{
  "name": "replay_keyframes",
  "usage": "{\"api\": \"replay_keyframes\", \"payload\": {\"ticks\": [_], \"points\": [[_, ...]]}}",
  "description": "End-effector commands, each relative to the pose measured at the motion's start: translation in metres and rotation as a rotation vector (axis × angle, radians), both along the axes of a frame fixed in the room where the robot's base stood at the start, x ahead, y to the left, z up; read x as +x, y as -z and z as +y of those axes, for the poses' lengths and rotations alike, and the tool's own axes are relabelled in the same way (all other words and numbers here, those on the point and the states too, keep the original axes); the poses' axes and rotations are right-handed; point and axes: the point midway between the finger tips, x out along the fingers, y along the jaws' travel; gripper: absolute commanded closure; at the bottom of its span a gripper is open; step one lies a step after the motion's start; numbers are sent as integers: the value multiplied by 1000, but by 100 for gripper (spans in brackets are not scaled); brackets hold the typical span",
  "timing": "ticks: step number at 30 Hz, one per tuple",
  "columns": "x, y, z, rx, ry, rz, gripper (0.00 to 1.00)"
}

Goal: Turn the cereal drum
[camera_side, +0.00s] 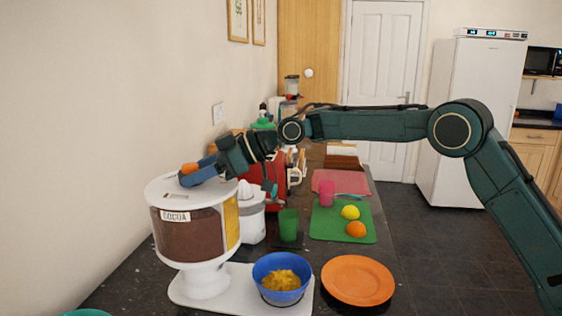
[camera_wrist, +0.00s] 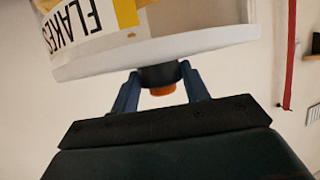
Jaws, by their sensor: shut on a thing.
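The cereal drum (camera_side: 192,232) stands on a white base at the left front. Its brown section labelled COCOA faces the side camera, with a yellow section at its right. In the wrist view the drum (camera_wrist: 85,35) shows a FLAKES label, upside down. My gripper (camera_side: 189,176) is at the top of the drum. In the wrist view my gripper (camera_wrist: 160,82) has its blue fingers shut on either side of the dark knob (camera_wrist: 158,72), which has an orange end. A blue bowl (camera_side: 268,268) with yellow flakes (camera_side: 281,281) sits on the base beside the drum.
An orange plate (camera_side: 357,280) lies right of the bowl. Behind are a green cup (camera_side: 288,225), a white juicer (camera_side: 250,218), and a green board (camera_side: 330,228) with a lemon (camera_side: 350,212) and an orange (camera_side: 356,229). A wall stands close at left.

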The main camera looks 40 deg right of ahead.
Motion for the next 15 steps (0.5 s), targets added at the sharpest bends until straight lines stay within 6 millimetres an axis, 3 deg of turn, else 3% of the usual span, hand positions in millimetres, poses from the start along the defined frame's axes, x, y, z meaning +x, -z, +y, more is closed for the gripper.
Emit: {"api": "replay_keyframes", "payload": {"ticks": [15], "points": [[2,0,-1,1,-106,-2,95]]}}
